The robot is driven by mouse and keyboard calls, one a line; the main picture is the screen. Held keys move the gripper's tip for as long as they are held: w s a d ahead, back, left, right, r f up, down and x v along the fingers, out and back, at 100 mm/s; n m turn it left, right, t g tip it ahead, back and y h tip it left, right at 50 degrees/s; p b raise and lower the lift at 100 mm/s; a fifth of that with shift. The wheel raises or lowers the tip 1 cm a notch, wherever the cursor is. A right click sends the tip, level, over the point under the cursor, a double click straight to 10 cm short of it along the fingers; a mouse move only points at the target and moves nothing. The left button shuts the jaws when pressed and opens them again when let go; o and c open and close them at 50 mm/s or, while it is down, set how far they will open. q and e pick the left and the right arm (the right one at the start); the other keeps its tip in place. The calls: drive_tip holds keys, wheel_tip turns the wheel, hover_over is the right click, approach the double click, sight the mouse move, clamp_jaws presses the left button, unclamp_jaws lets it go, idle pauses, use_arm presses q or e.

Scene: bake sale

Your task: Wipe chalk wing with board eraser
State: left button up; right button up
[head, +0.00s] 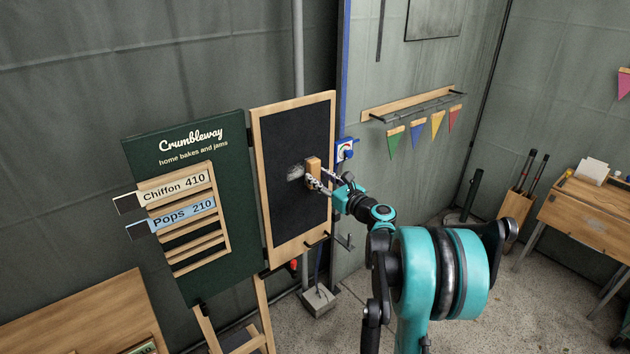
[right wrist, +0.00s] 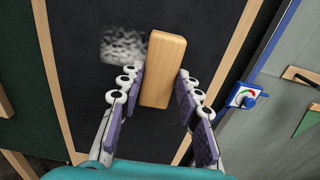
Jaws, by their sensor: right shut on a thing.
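The chalk wing (head: 290,215) is a black panel in a light wood frame, hinged beside the green sign board. It fills the middle of the right wrist view (right wrist: 85,80). A whitish chalk smudge (right wrist: 124,46) shows on it, left of the eraser; it also shows in the head view (head: 295,173). My right gripper (head: 318,181) is shut on the wooden-backed board eraser (right wrist: 164,70), which is upright at the panel face, at the smudge's right edge. Whether its felt touches the panel is hidden. My left gripper is not in view.
The green Crumbleway sign (head: 195,230) stands left of the wing with price slats. A blue-cased dial (head: 346,149) is on the wall close right of the wing. A rail with bunting (head: 412,104) hangs further right. A wooden table (head: 90,315) is at lower left.

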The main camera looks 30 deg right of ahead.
drive_tip(key=shift+d, duration=0.2)
drive_tip(key=shift+a, duration=0.1)
drive_tip(key=shift+s+a, duration=0.1)
drive_tip(key=shift+a, duration=1.15)
drive_tip(key=shift+a, duration=0.15)
drive_tip(key=shift+s+a, duration=0.1)
drive_tip(key=shift+a, duration=1.05)
drive_tip(key=shift+s+a, duration=0.1)
drive_tip(key=shift+a, duration=1.2)
drive_tip(key=shift+d, duration=0.1)
